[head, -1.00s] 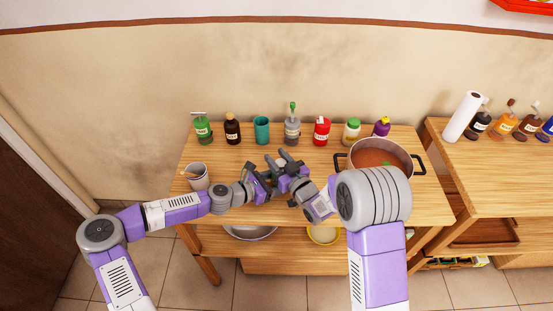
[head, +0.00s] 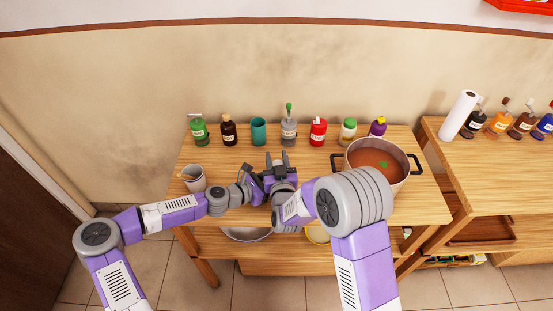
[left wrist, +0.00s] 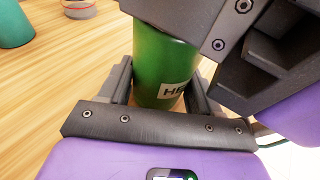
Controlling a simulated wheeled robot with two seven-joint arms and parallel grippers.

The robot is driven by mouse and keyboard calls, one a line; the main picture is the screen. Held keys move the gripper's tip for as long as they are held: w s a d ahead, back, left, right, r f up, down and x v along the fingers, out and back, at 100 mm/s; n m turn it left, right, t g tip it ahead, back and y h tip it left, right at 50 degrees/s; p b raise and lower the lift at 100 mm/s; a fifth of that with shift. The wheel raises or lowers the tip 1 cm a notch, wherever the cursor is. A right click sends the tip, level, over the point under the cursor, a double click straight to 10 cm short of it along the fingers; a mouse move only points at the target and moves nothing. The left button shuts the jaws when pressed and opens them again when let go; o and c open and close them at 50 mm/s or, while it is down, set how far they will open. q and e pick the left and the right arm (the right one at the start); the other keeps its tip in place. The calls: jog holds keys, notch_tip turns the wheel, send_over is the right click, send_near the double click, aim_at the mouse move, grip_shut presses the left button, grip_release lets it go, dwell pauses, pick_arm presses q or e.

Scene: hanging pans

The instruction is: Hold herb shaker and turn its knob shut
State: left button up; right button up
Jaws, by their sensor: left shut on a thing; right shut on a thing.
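The herb shaker (left wrist: 165,65) is a green cylinder with a white label that reads "HE", the rest cut off. In the left wrist view it stands between the two fingers of my left gripper (left wrist: 160,92), which is shut on it. My right gripper (head: 277,160) is over the table's middle; its dark parts also show in the left wrist view (left wrist: 215,25), close over the shaker's top. It is shut at the top, and the knob is hidden behind it. In the head view the grippers hide the shaker, and my left gripper (head: 257,182) is beside the right one.
A row of bottles and jars stands along the table's back, among them a green bottle (head: 199,131) and a teal cup (head: 259,132). A pot of soup (head: 394,180) is at the right, a white cup (head: 194,180) at the left. Bare wood (head: 225,160) lies between.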

jog(key=shift+a, duration=0.1)
jog(key=o, duration=1)
jog(key=s, duration=0.4)
jog(key=s+d, duration=0.1)
jog(key=s, duration=0.7)
jog(key=shift+d, duration=0.35)
pick_arm(q)
jog(key=o, duration=1.1)
jog(key=shift+o, duration=0.2)
